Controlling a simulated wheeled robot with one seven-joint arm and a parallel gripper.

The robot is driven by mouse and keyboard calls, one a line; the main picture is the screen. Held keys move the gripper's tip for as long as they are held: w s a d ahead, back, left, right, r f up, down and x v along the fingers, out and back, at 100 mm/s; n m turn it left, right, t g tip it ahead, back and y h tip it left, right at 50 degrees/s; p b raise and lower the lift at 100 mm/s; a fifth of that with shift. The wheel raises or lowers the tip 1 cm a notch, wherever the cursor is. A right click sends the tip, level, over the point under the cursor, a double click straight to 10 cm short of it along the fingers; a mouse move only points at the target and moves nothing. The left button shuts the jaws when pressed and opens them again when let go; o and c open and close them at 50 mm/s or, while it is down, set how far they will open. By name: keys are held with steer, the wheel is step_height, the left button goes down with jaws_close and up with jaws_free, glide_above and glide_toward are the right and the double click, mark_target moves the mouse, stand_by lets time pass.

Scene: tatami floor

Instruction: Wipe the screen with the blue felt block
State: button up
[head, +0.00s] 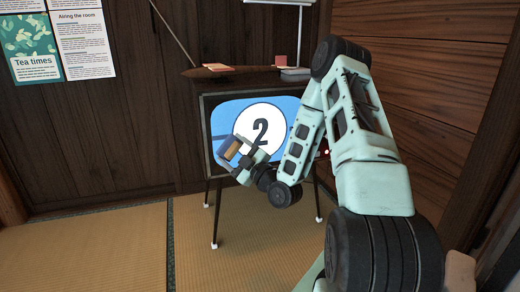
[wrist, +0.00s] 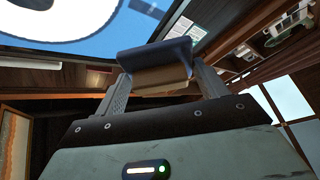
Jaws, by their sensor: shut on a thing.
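The screen (head: 222,117) is the front of an old-style television on thin legs, showing a white circle with a "2" on blue. Part of it shows at the top left of the wrist view (wrist: 95,47). My gripper (head: 238,153) is in front of the screen's lower left part and hides some of it. It is shut on the blue felt block (wrist: 157,54), which has a dark blue face and a tan back, held crosswise between both fingers. The block also shows in the head view (head: 231,148). I cannot tell whether the block touches the screen.
A wooden wall is behind, with posters (head: 85,45) at left. The tatami floor (head: 90,250) at left is clear.

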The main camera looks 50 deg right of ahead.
mark_target(277, 116)
steer(key=s+d+r+m+h+b, duration=0.3)
steer(key=d+r+h, duration=0.15)
steer(key=d, duration=0.45)
steer(key=shift+g, duration=0.4)
steer(key=shift+w+d+f+p, duration=0.1)
steer(key=shift+w+d+p, duration=0.1)
steer(key=shift+w+d, duration=0.45)
steer(key=shift+w+d+p, duration=0.2)
steer(key=shift+w+d, duration=0.15)
steer(key=shift+w, duration=0.55)
steer(key=shift+w+d+f+p, duration=0.1)
steer(key=shift+w+d+p, duration=0.1)
steer(key=shift+w+d, duration=0.45)
steer(key=shift+w+d, duration=0.2)
steer(key=shift+w, duration=0.35)
steer(key=shift+w+d, duration=0.2)
steer(key=shift+w, duration=0.3)
steer(key=shift+s+d, duration=0.1)
steer(key=shift+d, duration=0.05)
steer(key=shift+s+d+b, duration=0.3)
steer(key=shift+s+d, duration=0.6)
steer(key=shift+d, duration=0.6)
steer(key=shift+s+d+b, duration=0.25)
steer(key=shift+s+d, duration=0.7)
steer(key=shift+d, duration=0.5)
steer(key=shift+s+d+b, duration=0.3)
steer(key=shift+s+d, duration=0.6)
steer(key=shift+d, duration=0.6)
steer(key=shift+w, duration=0.1)
steer(key=shift+r, duration=0.1)
